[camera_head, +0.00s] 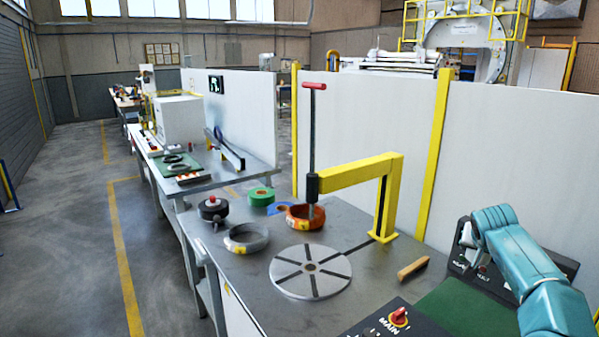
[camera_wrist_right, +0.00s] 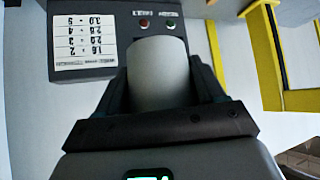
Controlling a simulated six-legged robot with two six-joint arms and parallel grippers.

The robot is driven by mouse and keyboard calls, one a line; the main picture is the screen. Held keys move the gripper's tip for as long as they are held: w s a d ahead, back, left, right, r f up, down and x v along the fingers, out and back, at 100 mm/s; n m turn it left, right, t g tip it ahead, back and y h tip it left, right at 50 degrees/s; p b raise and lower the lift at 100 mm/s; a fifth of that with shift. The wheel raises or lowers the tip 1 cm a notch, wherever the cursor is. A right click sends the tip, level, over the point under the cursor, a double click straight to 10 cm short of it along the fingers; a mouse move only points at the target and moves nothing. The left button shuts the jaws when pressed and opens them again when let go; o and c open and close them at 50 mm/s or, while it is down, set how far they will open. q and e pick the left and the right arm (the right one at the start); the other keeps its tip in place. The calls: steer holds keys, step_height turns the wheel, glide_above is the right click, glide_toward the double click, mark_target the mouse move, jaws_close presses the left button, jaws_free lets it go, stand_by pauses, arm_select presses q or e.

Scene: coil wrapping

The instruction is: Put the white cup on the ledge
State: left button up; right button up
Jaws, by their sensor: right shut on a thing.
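The white cup (camera_wrist_right: 160,72) is in the right wrist view, between the two dark fingers of my right gripper (camera_wrist_right: 162,88). The fingers are shut on its sides. Beyond the cup is a dark grey box (camera_wrist_right: 92,22) with a white number label and a red and a green button; I cannot tell whether the cup touches it. In the head view my teal right arm comes in from the right, over a dark control box (camera_head: 560,262); its fingers are hidden. I cannot make out which surface is the ledge. My left gripper is not in view.
The metal table (camera_head: 235,285) holds a slotted round plate (camera_head: 290,278), a grey coil (camera_head: 246,238), an orange coil (camera_head: 298,222) and a green roll (camera_head: 261,197). A yellow bracket (camera_head: 395,200) stands behind the plate. A wooden handle (camera_head: 413,268) lies to its right. White panels close off the back.

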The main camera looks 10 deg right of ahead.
steer(key=s+a+f+n+t+y, duration=0.1)
steer(key=s+a+n, duration=0.15)
steer(key=a, duration=0.75)
steer(key=s+a+f+n+t+y, duration=0.1)
steer(key=s+a+f, duration=0.15)
steer(key=a, duration=0.65)
steer(key=s+a+f+n+y, duration=0.1)
steer(key=s+a+f, duration=0.2)
steer(key=a, duration=0.1)
steer(key=s+a+f+n+y, duration=0.1)
steer(key=s+a+f+n, duration=0.1)
steer(key=s+a+f, duration=0.1)
steer(key=s+a+f+n+y, duration=0.1)
steer(key=s+a+f+y, duration=0.1)
steer(key=s+a, duration=0.3)
steer(key=shift+a+f+n, duration=0.15)
steer(key=shift+a+f, duration=0.2)
steer(key=shift+a, duration=0.2)
steer(key=shift+a+f+n, duration=0.1)
steer(key=shift+a+f, duration=0.2)
steer(key=shift+a, duration=0.25)
steer(key=shift+r, duration=0.1)
steer(key=shift+s, duration=0.1)
